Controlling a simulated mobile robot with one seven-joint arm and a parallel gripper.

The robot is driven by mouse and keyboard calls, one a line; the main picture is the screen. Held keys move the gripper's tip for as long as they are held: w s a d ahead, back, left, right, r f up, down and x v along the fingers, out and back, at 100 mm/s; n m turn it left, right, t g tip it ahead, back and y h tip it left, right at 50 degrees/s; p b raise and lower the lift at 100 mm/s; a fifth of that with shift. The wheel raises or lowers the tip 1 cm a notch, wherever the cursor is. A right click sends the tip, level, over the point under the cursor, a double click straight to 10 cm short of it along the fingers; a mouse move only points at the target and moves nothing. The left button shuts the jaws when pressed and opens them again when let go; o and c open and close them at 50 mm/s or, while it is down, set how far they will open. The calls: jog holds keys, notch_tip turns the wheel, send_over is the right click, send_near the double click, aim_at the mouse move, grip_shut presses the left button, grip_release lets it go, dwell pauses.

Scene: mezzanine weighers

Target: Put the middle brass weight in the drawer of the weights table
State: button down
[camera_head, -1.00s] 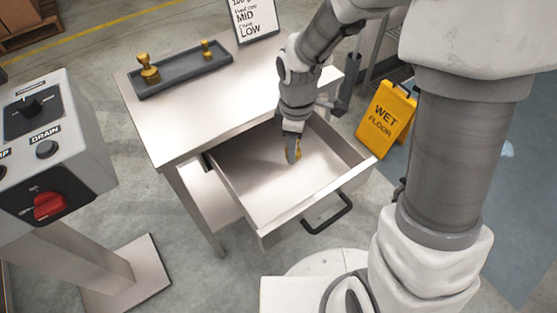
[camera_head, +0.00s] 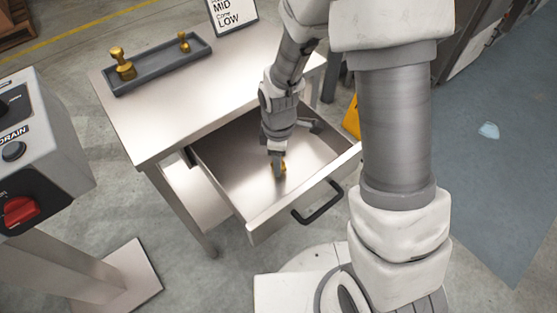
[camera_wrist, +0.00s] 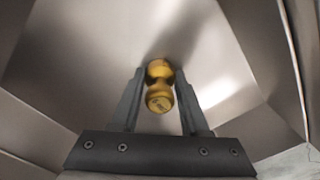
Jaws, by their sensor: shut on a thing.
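The middle brass weight (camera_wrist: 159,86) is between the fingers of my gripper (camera_wrist: 158,92) in the wrist view. In the head view my gripper (camera_head: 278,164) points down inside the open drawer (camera_head: 232,182), with the brass weight (camera_head: 281,169) partly hidden at its fingertips. I cannot tell whether the weight touches the drawer floor. The drawer is pulled out from the weights table (camera_head: 160,115) and holds nothing else that I can see. A large brass weight (camera_head: 123,66) and a small one (camera_head: 184,43) stand in the grey tray (camera_head: 155,70) on the table.
A sign (camera_head: 228,12) stands at the table's back. A control box with a red knob (camera_head: 18,207) stands at the left. The black drawer handle (camera_head: 318,205) juts out at the front. A yellow floor sign (camera_head: 351,119) shows partly behind my arm.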

jog(key=shift+f, duration=0.1)
jog(key=shift+c, duration=2)
grip_release()
notch_tip(320, 180, up, 12)
jog(key=p, duration=0.3)
jog(key=shift+d+r, duration=0.1)
jog(key=shift+r, duration=0.25)
jog(key=s+d+r+m+t, duration=0.2)
jog(key=s+d+r+m, duration=0.3)
jog(key=r+m, duration=0.3)
jog(key=s+d+r+m+t, duration=0.3)
jog(key=s+d+r+m, duration=0.2)
jog(key=r, duration=0.6)
jog(key=shift+s+d+r+m+t, duration=0.15)
jog(key=shift+s+m+t, duration=0.15)
jog(key=shift+s+m, duration=1.05)
